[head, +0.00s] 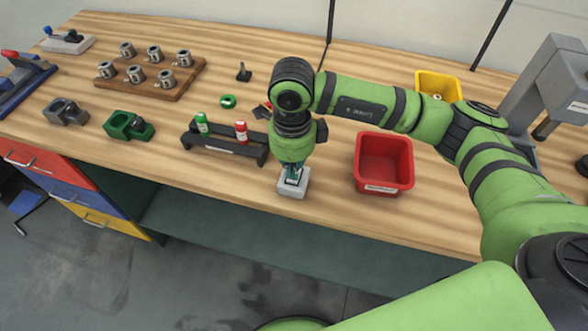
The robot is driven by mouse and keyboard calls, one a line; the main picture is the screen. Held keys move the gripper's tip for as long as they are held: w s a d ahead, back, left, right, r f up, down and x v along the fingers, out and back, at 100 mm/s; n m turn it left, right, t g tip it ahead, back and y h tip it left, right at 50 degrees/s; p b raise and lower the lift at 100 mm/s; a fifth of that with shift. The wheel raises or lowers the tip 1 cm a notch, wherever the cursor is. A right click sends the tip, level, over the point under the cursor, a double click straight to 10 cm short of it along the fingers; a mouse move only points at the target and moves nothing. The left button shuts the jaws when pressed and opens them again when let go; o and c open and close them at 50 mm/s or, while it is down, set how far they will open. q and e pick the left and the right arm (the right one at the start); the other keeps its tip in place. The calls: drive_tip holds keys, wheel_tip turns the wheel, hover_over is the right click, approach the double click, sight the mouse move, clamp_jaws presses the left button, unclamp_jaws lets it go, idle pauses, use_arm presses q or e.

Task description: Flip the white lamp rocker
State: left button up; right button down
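A small light grey box (292,188) sits near the front edge of the wooden bench, left of the red bin. My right gripper (292,178) points down over this box, with its fingertips at or just above the top face. The fingers are small and dark here, and I cannot tell whether they are apart or together, or whether they touch the box. No white rocker can be made out; the gripper covers much of the box top. My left gripper is not in view.
A red bin (384,187) stands just right of the box, and a black rack (226,145) with a green and a red bottle stands to the left. A yellow bin (438,85) and a grey press (553,85) are behind my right arm. Bench wood in front is clear.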

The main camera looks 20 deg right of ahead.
drive_tip(key=shift+r+p, duration=1.25)
drive_tip(key=shift+r, duration=1.75)
drive_tip(key=shift+s+f, duration=0.1)
